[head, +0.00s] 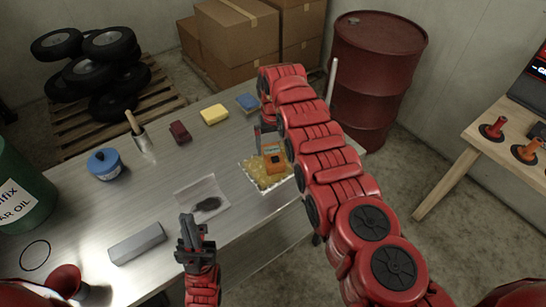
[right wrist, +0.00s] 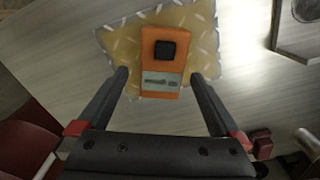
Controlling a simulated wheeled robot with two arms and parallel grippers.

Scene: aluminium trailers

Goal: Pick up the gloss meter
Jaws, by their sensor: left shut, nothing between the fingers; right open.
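The gloss meter looks to be the orange box-shaped device (head: 274,160) with a dark square and a small display. In the head view my right arm partly hides the right gripper (head: 264,143). My left gripper (head: 187,222) is shut and empty near the table's front.
A red drum (head: 375,75) stands behind.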

